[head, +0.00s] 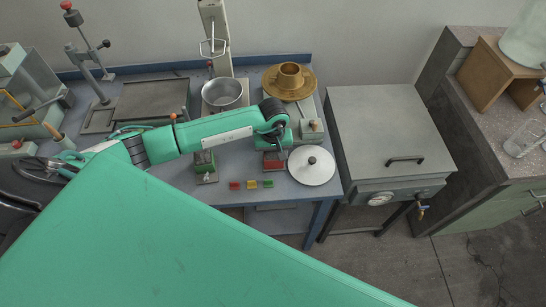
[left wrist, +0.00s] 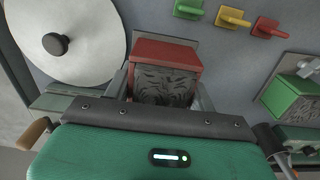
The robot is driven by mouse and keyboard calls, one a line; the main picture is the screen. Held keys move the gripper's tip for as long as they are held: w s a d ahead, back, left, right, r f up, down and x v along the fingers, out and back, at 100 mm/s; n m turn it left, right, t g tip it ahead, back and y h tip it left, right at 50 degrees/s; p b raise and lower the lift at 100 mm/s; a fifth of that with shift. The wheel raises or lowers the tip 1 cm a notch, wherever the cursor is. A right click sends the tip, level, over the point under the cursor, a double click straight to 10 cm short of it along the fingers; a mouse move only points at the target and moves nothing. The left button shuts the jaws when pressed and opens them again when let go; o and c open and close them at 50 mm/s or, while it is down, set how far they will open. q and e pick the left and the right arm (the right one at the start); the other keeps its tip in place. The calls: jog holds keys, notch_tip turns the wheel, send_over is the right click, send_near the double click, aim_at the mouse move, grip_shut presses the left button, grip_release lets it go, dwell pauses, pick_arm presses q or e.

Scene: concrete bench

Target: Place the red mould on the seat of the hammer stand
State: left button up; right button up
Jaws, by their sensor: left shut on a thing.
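The red mould (head: 273,162) is at the front right of the blue-edged bench, below the end of my left arm. In the left wrist view the red mould (left wrist: 165,52) has a red top edge and a dark, rough grey face. My left gripper (left wrist: 163,88) is shut on it, one finger on each side; the gripper (head: 274,149) points down in the head view. A grey plate shows behind the mould; I cannot tell whether they touch. A tall grey column stand (head: 214,35) and a rod stand with red knobs (head: 84,38) stand at the back; which is the hammer stand is unclear.
A white round lid (head: 318,172) lies right of the mould. A green mould (head: 204,160) stands to its left, with small coloured tags (head: 252,184) between. A metal bowl (head: 222,93), brass pan (head: 305,84) and grey tray (head: 150,99) sit farther back.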

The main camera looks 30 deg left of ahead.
pick_arm(q)
notch_tip(320, 180, down, 3)
jog(key=shift+r+p, duration=0.15)
jog(key=shift+p, duration=0.15)
jog(key=shift+f+b, duration=0.2)
jog(key=shift+b, duration=0.1)
jog(key=o, duration=1.3)
